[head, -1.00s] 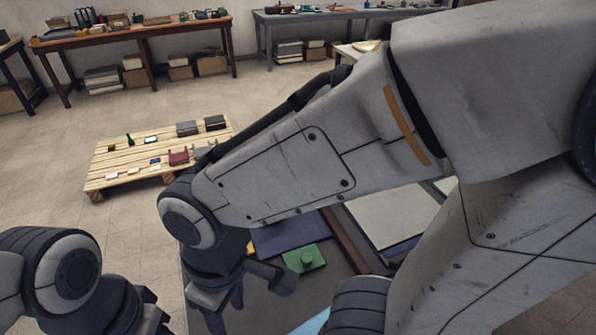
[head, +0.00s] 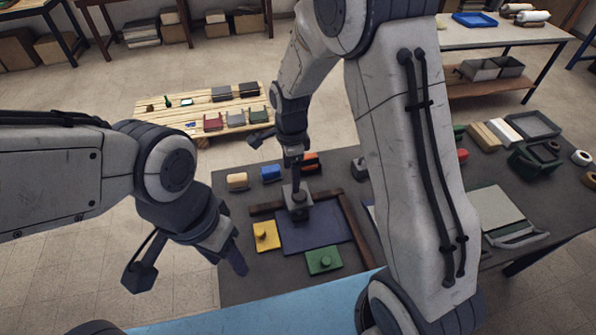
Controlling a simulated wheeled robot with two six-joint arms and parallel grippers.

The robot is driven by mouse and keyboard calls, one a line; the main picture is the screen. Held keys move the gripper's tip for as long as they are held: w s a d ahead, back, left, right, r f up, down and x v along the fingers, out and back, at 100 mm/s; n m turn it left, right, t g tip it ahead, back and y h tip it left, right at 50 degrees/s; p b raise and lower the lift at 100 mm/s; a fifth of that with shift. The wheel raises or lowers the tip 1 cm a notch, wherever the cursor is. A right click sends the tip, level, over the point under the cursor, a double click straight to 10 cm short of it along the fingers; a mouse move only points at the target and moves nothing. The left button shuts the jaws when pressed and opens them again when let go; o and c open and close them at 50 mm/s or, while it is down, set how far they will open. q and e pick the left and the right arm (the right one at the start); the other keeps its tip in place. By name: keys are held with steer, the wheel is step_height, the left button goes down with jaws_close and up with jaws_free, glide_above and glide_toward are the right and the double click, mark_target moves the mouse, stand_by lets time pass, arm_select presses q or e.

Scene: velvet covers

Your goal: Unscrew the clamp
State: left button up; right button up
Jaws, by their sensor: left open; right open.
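A grey block with a dark round knob (head: 299,207) stands at the back edge of a dark blue velvet sheet (head: 318,236); it may be the clamp, but I cannot tell for sure. A yellow plate with a knob (head: 266,236) lies left of the sheet, and a green plate with a knob (head: 324,261) lies at its front. My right gripper (head: 277,150) is open above and behind the grey block; one finger points down close to it, and contact is unclear. My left gripper (head: 188,267) is open and empty at the table's left edge.
Dark wooden strips (head: 357,228) border the sheet behind and right. Tan (head: 237,181), blue (head: 271,173) and orange (head: 310,162) blocks stand at the back. My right arm hides part of the table.

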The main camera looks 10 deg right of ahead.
mark_target(300, 197)
arm_select(q)
step_height(300, 197, up, 5)
steer(key=p, duration=0.4)
steer(key=shift+r, duration=0.1)
arm_select(e)
steer(key=d+f+m, duration=0.1)
steer(key=f, duration=0.3)
steer(key=w+f+m, duration=0.1)
steer(key=f, duration=0.3)
steer(key=w+d+f+m, duration=0.1)
steer(key=f, duration=0.3)
steer(key=shift+d+m, duration=0.3)
steer(key=shift+d, duration=0.05)
steer(key=c, duration=1.4)
